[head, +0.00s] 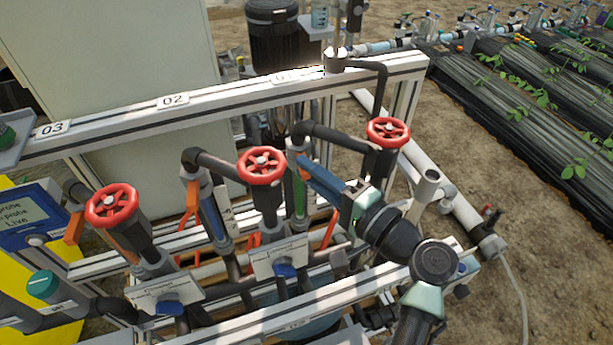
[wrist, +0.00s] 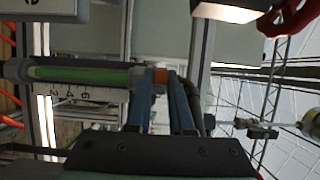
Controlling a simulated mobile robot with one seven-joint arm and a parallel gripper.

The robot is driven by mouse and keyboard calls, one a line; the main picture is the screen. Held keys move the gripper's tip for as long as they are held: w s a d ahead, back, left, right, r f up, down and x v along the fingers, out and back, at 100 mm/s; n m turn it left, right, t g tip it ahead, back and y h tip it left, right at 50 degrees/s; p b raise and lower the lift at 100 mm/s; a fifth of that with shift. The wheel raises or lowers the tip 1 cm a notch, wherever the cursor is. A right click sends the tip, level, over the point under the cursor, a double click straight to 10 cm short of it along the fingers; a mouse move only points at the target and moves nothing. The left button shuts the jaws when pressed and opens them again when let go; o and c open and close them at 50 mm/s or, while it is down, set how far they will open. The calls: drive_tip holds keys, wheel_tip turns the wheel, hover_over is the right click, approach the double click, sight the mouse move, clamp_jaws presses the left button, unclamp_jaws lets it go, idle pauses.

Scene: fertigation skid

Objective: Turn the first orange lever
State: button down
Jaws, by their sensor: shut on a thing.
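My gripper (head: 308,168) reaches in from the right in the head view, its blue fingers at the top of the green-filled tube (head: 300,192) under the 01 end of the frame. In the wrist view the blue fingers close on a small orange lever (wrist: 160,76) at the end of the green-filled tube (wrist: 75,74). In the head view that lever is hidden behind the fingers. A second orange lever (head: 192,196) sits on the middle blue tube, and a third orange lever (head: 74,227) is at the left.
Red handwheels stand close by: right (head: 387,132), middle (head: 262,165) and left (head: 112,205). The right one also shows in the wrist view (wrist: 290,18). A metal rail (head: 220,112) with number labels runs behind. Black pipes and white plates crowd the area below.

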drive_tip(key=c, duration=0.8)
unclamp_jaws()
drive_tip(key=p+v, duration=0.1)
drive_tip(key=v, duration=1.2)
drive_tip(key=shift+p, duration=0.35)
